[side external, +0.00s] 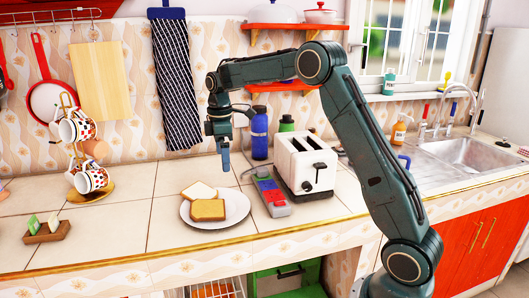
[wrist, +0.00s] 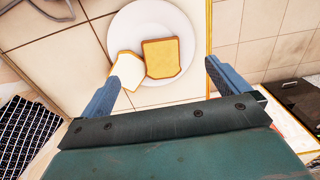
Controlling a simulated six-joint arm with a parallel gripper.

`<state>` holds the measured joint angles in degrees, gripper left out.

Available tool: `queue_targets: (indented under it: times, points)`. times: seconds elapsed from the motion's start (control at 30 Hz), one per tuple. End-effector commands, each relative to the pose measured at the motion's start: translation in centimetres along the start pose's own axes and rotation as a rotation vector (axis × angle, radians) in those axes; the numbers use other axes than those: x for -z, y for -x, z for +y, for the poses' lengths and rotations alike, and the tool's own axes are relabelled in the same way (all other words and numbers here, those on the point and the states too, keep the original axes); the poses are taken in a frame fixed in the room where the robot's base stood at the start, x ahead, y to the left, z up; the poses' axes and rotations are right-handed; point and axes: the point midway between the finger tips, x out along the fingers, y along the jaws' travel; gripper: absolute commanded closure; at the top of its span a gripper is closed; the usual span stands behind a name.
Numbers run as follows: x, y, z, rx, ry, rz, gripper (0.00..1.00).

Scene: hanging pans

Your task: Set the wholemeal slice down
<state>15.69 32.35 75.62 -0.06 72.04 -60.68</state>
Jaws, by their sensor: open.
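Two bread slices lie on a white plate (side external: 238,213) on the tiled counter. The browner slice (side external: 208,210), which looks like the wholemeal one, lies at the front of the plate. A paler white slice (side external: 199,191) lies behind it, and the two are very close or touching. In the wrist view the brown slice (wrist: 162,57) is beside the white slice (wrist: 128,70), both on the plate (wrist: 187,22). My gripper (side external: 226,168) points down above the back of the plate. In the wrist view its blue fingers (wrist: 160,85) are wide apart with nothing between them.
A white toaster (side external: 305,165) stands right of the plate, with a grey box with coloured panels (side external: 270,192) between. A blue bottle (side external: 259,133) stands behind. A mug rack (side external: 85,155) and a small wooden holder (side external: 46,232) are at left. Counter left of the plate is clear.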

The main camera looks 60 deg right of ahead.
Motion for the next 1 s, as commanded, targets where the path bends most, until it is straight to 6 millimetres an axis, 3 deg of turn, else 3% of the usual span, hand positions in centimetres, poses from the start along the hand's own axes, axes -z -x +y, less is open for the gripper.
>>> queue_targets:
  times: [0.37, 0.53, 0.77, 1.0]
  points:
    - [0.0, 0.1, -0.1, -0.002, -0.002, 0.001, 0.00]
    - [-0.1, 1.2, -1.1, -0.016, -0.025, 0.010, 0.00]
    - [-0.5, 4.3, -4.8, -0.059, -0.104, 0.040, 0.00]
    - [-1.7, 7.6, -10.1, -0.111, -0.220, 0.093, 0.00]
